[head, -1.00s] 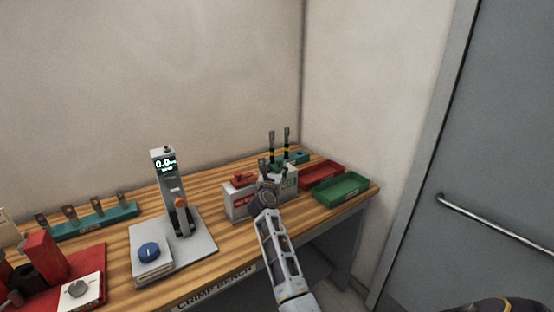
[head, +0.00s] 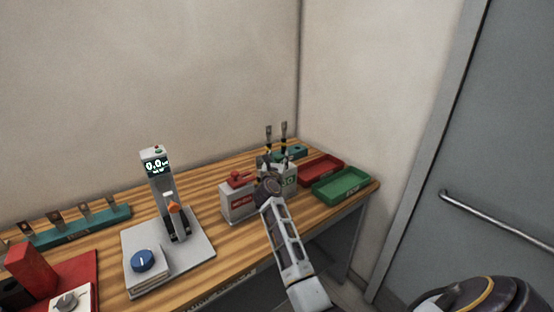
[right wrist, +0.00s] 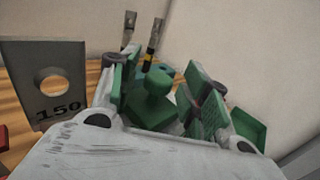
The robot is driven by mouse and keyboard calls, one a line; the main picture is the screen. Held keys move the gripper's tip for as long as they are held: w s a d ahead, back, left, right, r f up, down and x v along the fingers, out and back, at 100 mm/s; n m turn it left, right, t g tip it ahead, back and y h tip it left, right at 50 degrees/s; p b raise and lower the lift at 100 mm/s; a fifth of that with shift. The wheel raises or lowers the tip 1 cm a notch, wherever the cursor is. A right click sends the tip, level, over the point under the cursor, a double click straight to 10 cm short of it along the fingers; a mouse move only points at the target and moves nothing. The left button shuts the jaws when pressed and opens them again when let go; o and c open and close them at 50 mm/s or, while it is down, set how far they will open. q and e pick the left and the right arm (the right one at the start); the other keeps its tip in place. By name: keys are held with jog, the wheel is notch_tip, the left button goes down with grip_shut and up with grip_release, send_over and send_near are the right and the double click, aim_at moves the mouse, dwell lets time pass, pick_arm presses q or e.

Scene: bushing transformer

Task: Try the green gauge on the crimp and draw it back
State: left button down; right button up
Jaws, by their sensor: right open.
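The green gauge (right wrist: 155,97), with a knob-like handle, shows between the fingers of my right gripper (right wrist: 162,90) in the right wrist view. The fingers are open, one on each side of the handle, with a gap visible around it. In the head view my right gripper (head: 274,172) is over the right end of the pale gauge holder (head: 238,206) and mostly hides the green gauge. Two upright black cables with metal lugs (head: 284,130) stand behind; I cannot tell which crimp is meant. My left gripper is not in view.
A red gauge (head: 239,178) sits on the holder's left end. Red (head: 322,168) and green (head: 343,186) trays lie to the right. A grey tester (head: 160,190) stands left. A metal plate stamped 150 (right wrist: 45,85) is close in the right wrist view.

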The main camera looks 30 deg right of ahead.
aim_at(277, 159)
grip_shut()
jog(key=shift+a, duration=0.1)
dwell(0.4)
grip_release()
jog(key=shift+r, duration=0.1)
dwell(0.4)
notch_tip(277, 159, up, 10)
dwell(0.7)
